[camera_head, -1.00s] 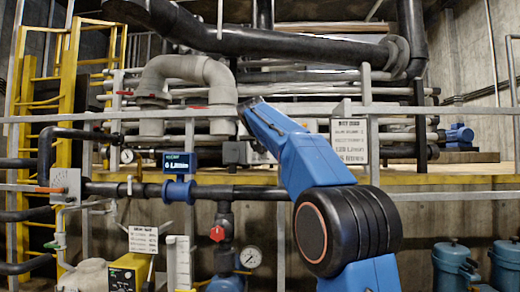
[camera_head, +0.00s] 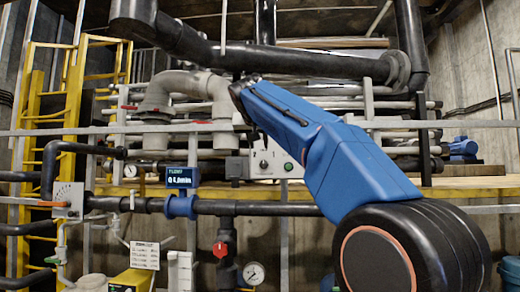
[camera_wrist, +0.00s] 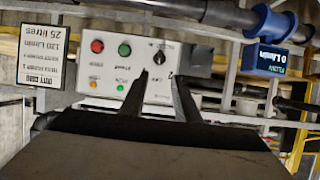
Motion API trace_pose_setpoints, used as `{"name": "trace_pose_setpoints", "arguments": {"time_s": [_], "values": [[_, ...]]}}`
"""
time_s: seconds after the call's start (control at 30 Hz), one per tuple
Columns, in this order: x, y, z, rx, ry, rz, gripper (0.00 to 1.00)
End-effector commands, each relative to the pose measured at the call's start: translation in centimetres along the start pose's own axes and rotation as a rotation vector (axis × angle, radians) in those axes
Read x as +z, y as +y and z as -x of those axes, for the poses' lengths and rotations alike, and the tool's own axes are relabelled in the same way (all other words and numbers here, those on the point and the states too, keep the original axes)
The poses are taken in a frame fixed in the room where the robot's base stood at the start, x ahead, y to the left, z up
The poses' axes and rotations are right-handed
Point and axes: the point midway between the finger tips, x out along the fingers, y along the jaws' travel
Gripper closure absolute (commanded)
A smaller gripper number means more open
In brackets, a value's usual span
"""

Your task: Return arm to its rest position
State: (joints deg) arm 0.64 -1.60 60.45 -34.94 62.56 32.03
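My blue arm spans the right half of the head view. Its large black joint is at the lower right, and its far end is near a grey control box (camera_head: 270,163). My gripper (camera_wrist: 160,75) shows in the wrist view as two dark fingers standing apart, with nothing between them. The fingertips overlap the lower part of the control box in that picture. The box (camera_wrist: 105,68) has a red button, a green button, a black knob and small lamps. I cannot tell how far the fingertips are from the box. In the head view the fingers are not clear.
A horizontal rail (camera_head: 70,131) and pipes run across the scene. A blue flow display (camera_head: 181,177) appears to read 0 L/min. A red-handled valve (camera_head: 220,250) and gauge (camera_head: 253,273) are below. A yellow ladder (camera_head: 75,90) stands left. A duty sign (camera_wrist: 45,55) is beside the box.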

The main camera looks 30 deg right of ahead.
Motion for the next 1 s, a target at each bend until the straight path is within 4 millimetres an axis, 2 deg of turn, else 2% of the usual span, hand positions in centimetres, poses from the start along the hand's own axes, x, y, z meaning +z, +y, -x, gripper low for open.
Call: {"name": "trace_pose_setpoints", "arguments": {"time_s": [0.2, 0.63, 0.73, 0.87, 0.97, 1.0], "values": [[0.0, 0.0, 0.7, 0.001, -0.001, 0.0, 0.71], [0.0, 0.0, 0.7, 0.001, 0.0, 0.0, 0.71], [0.5, 0.1, 0.8, -0.003, -0.008, 0.006, 0.71], [3.1, 0.3, 1.2, -0.021, -0.044, 0.036, 0.71], [6.6, 0.6, 1.8, -0.045, -0.093, 0.074, 0.71], [8.3, 0.7, 2.0, -0.056, -0.116, 0.093, 0.71]]}}
